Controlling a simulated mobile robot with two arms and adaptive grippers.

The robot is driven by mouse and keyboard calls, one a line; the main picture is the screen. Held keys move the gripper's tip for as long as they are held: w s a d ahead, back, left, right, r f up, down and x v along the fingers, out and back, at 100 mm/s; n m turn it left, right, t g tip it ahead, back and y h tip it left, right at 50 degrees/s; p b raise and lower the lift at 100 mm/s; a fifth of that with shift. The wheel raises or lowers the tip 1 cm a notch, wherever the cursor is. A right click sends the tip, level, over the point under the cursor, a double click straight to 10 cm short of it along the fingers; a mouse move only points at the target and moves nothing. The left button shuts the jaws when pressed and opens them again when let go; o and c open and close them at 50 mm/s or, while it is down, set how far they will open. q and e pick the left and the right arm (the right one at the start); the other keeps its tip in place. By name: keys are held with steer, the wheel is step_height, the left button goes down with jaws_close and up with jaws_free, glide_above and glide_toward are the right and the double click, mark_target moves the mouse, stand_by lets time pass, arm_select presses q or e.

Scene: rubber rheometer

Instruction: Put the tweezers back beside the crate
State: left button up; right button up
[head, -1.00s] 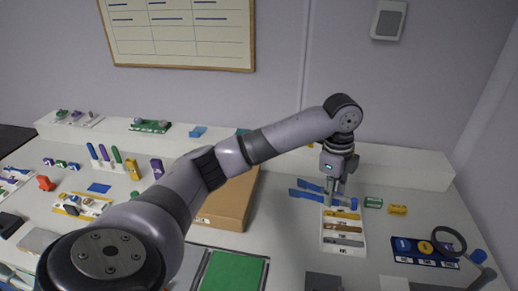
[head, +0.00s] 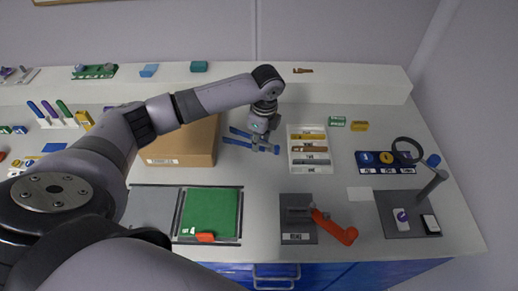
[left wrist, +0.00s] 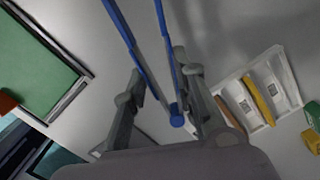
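The blue tweezers (head: 240,136) are left of the white slotted tray (head: 309,170) and right of the brown box-like crate (head: 180,160) in the head view. My left gripper (head: 263,143) points down at them. In the left wrist view, the tweezers (left wrist: 134,45) run between the fingers of my left gripper (left wrist: 160,68), one blue arm against each finger, joined end towards the palm. The gripper appears shut on them. They are low over the table; whether they touch it I cannot tell. My right gripper is not in view.
A green mat (head: 209,212) lies in front of the crate. A grey block with a red handle (head: 334,227) stands in front of the tray. A magnifier (head: 408,150) is at the right. A raised white shelf (head: 340,84) runs along the back.

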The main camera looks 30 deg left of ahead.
mark_target(259, 159)
arm_select(q)
steer(key=shift+f, duration=0.75)
step_height(259, 159, down, 4)
steer(key=shift+r+p, duration=0.25)
steer(key=shift+p, duration=0.05)
steer(key=shift+f, duration=0.25)
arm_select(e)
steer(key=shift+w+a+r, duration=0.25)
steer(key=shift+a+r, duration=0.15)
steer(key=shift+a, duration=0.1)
arm_select(q)
steer(key=shift+f, duration=0.1)
steer(key=o, duration=0.6)
steer(key=shift+c, duration=0.2)
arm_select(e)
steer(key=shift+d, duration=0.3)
